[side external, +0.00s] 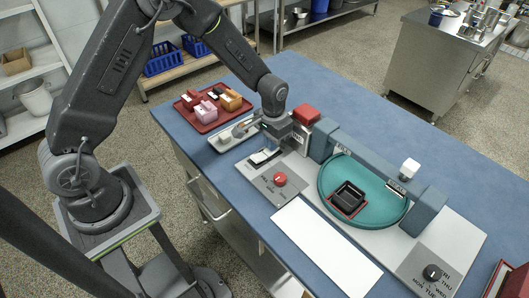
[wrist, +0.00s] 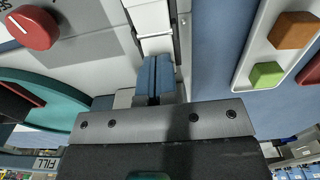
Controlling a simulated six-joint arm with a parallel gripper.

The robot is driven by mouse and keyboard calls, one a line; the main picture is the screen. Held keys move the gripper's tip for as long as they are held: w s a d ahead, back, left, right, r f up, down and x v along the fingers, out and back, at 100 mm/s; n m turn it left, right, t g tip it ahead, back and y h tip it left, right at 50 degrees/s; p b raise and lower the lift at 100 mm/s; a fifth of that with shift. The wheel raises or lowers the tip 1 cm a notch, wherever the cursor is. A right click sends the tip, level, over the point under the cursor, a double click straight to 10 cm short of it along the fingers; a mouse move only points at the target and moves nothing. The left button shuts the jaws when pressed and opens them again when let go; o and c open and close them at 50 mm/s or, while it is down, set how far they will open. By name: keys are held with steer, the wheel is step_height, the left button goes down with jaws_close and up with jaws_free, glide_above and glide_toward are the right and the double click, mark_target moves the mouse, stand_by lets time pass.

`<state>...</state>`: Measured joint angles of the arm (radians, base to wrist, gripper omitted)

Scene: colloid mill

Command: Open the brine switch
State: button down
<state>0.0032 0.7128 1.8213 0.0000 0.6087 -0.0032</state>
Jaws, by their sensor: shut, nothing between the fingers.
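My gripper (side external: 270,145) is low over the left end of the machine's grey base plate. In the wrist view its two blue fingers (wrist: 155,78) are together, with nothing between them. A white, dark-edged switch-like piece (side external: 262,156) lies just by the fingertips; in the wrist view a white strip (wrist: 155,22) runs up from the fingertips. I cannot tell whether the fingers touch it. No brine label is readable, so I cannot confirm that this is the brine switch. The gripper and wrist partly hide this area.
A red knob (side external: 280,179) sits beside the fingers on a grey panel. A teal round bowl (side external: 333,200) holds a dark, red-edged container (side external: 348,198). A red tray (side external: 215,121) with coloured blocks stands at the back left. A white plate (side external: 325,248) lies in front.

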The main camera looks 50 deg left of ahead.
steer(key=shift+f, duration=0.2)
steer(key=shift+r, duration=3.55)
step_height(320, 180, up, 6)
steer(key=t, duration=0.1)
glide_above(266, 153)
steer(key=s+r+t, duration=0.2)
steer(key=s+r, duration=0.4)
steer(key=r, duration=0.2)
steer(key=s+r+t, duration=0.1)
steer(key=s+r, duration=0.2)
steer(key=s, duration=0.4)
steer(key=s+r+t, duration=0.1)
steer(key=s+r, duration=0.2)
steer(key=s, duration=0.5)
steer(key=shift+t, duration=0.3)
